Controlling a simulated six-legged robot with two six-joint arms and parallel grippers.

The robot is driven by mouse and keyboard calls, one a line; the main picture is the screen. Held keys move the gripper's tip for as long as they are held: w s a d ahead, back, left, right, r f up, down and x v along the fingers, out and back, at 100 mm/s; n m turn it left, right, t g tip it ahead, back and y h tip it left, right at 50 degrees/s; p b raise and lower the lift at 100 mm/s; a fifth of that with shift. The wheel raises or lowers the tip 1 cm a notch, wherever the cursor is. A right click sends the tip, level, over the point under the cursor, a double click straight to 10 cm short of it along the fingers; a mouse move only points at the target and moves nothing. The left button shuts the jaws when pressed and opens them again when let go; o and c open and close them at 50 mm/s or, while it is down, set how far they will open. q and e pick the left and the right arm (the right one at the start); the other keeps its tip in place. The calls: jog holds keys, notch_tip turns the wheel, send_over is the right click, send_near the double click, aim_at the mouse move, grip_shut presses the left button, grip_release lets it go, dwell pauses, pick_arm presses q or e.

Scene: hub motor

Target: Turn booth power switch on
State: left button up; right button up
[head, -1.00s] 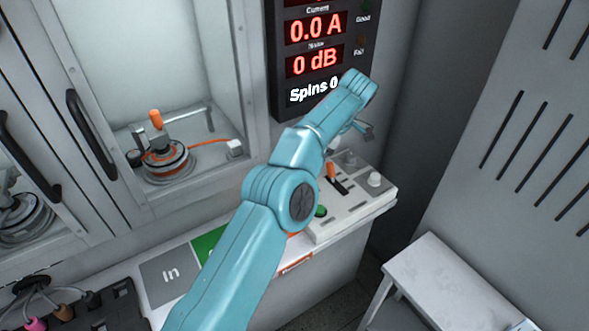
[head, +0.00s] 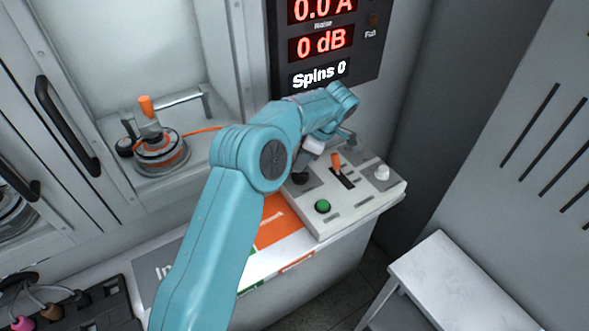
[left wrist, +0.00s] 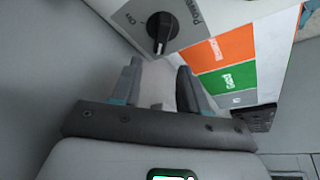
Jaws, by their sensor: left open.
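The booth power switch is a black rotary knob (left wrist: 161,29) on a grey plate marked "Power" in the left wrist view. Its handle lies roughly up-down in that picture, with the "ON" mark to its left. My left gripper (left wrist: 158,82) is open and empty, its fingers pointing toward the knob and apart from it. In the head view, my left gripper (head: 306,160) is over the back left of the white control box (head: 345,211), where it partly hides the knob.
The box also carries an orange-tipped lever (head: 336,161), a green button (head: 322,206) and a white knob (head: 382,172). A dark display (head: 325,45) hangs behind. An orange mat area (head: 280,222) lies left of the box. A white table (head: 455,285) stands at right.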

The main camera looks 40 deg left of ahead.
aim_at(293, 172)
pick_arm(q)
jog(key=x, duration=0.6)
jog(key=shift+w, duration=0.1)
grip_shut()
